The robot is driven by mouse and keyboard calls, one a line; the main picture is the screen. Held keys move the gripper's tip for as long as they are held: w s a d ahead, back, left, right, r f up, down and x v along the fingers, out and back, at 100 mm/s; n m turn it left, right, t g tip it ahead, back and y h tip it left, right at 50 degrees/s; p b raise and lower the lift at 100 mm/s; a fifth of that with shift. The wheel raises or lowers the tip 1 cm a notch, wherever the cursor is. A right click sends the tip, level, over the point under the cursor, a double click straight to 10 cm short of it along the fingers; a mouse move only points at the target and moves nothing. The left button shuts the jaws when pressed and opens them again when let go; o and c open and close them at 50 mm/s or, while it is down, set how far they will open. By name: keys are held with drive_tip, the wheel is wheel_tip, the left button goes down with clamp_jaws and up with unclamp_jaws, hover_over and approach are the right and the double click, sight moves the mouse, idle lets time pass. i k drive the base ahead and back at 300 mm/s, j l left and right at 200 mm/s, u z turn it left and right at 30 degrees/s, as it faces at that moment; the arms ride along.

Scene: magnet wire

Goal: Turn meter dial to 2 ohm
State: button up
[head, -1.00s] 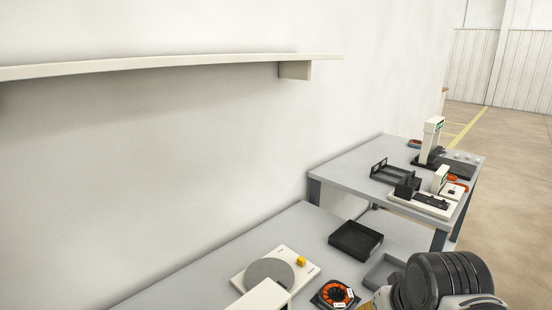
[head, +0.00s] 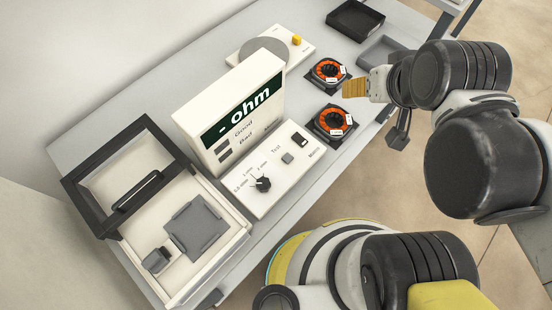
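The meter (head: 232,115) is a white box on the grey bench, with a dark green display reading "- ohm". Its black dial knob (head: 262,184) sits on the sloping front panel, beside small printed range labels. The pointer seems to lean to the upper left; the exact label it meets is too small to tell. My gripper (head: 377,112) is above the bench's right edge, well to the right of and apart from the dial. Its tan-padded finger and dark finger are spread apart, with nothing between them.
A white tester with a raised black-framed lid (head: 130,175) stands left of the meter. Two orange wire coils (head: 329,72) (head: 333,122) on black holders lie near my gripper. A round grey plate (head: 264,52) and a black tray (head: 355,19) are farther back.

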sight(263, 185)
drive_tip(key=u, duration=1.3)
drive_tip(key=k+l+u, duration=0.15)
drive_tip(key=k+l, duration=0.3)
drive_tip(key=l, duration=0.15)
drive_tip(key=k+l+u, duration=0.1)
drive_tip(key=k+l, duration=0.4)
drive_tip(key=l, duration=0.1)
